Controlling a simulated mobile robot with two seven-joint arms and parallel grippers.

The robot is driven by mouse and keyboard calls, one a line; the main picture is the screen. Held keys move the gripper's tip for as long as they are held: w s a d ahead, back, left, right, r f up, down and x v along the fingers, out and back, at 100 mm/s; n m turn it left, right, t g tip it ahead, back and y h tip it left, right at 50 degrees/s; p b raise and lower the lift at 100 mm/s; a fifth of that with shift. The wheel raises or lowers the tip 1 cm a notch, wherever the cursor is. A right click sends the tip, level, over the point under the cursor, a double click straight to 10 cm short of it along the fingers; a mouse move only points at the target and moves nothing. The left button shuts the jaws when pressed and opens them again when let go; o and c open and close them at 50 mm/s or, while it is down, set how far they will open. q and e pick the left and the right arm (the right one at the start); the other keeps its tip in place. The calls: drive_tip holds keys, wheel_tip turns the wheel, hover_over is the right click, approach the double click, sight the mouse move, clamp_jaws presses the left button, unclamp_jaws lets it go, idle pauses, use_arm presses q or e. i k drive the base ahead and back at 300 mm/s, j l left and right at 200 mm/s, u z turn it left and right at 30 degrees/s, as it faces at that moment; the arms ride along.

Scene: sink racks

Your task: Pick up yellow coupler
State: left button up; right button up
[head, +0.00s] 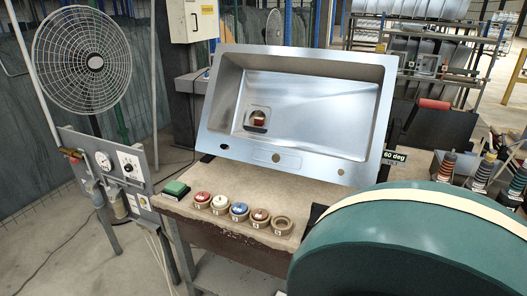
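I cannot make out a clearly yellow coupler. A row of small round pieces sits in tan, numbered ring holders along the front edge of the table: a red one (202,197), a white one (220,201), a blue one (239,208) and a reddish-brown one (260,214). The rightmost tan ring (283,221) shows no coloured cap and looks hollow. A small red and yellowish piece (258,118) shows at the drain opening of the tilted steel sink (310,110); I cannot tell what it is. Neither gripper is in view.
A large dark-green rounded body with a cream band (420,240) fills the lower right and hides part of the table (185,205). A green button box (175,189) sits at the table's left corner. A fan (82,60) stands at left.

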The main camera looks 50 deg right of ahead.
sight(492, 156)
drive_tip(key=z, duration=1.45)
